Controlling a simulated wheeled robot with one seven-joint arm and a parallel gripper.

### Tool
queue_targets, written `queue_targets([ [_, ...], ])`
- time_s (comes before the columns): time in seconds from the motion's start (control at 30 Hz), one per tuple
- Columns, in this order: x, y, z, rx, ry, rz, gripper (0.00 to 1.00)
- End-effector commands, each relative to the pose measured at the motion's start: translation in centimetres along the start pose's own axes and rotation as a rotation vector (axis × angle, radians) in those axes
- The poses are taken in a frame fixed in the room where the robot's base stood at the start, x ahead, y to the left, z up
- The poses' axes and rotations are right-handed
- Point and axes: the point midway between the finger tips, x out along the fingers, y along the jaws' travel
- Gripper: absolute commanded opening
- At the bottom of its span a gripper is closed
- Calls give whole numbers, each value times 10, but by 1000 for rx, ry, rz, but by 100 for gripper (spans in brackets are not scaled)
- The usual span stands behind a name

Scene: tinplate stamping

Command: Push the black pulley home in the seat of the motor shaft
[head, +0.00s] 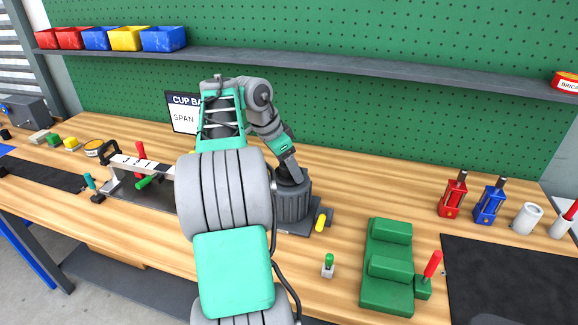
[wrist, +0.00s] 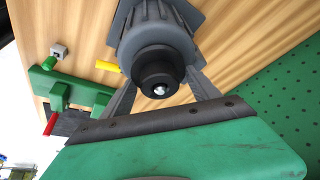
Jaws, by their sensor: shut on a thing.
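The motor is a dark grey ribbed cylinder (head: 293,204) standing upright on the bench in the head view; it also fills the top middle of the wrist view (wrist: 152,28). The black pulley (wrist: 157,66) sits on the motor's end, in line with it, with a bright shaft tip (wrist: 160,90) in its centre. My gripper (wrist: 162,76) is shut on the pulley, with one grey finger on each side. In the head view my gripper (head: 289,170) is right above the motor and mostly hides the pulley. I cannot tell whether any gap is left under the pulley.
A yellow-handled part (head: 321,222) sticks out beside the motor. A green stepped block (head: 388,265) with a red handle and a small green-topped piece (head: 328,264) are to the right. A clamp fixture (head: 140,170) is left. Red and blue tools (head: 453,196) stand further right.

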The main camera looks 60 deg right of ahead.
Motion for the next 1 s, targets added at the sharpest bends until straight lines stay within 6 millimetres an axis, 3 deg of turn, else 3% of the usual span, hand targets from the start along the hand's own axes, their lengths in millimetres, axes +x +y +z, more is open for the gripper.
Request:
queue_targets([
  [0.5, 0, 0, 0, -1, 0, -1, 4],
  [0.63, -6, -1, -3, 1, 2, -4, 0],
  [0.77, -24, 0, -11, 3, 2, -3, 0],
  [1.0, -81, 3, -37, 8, 2, -1, 0],
])
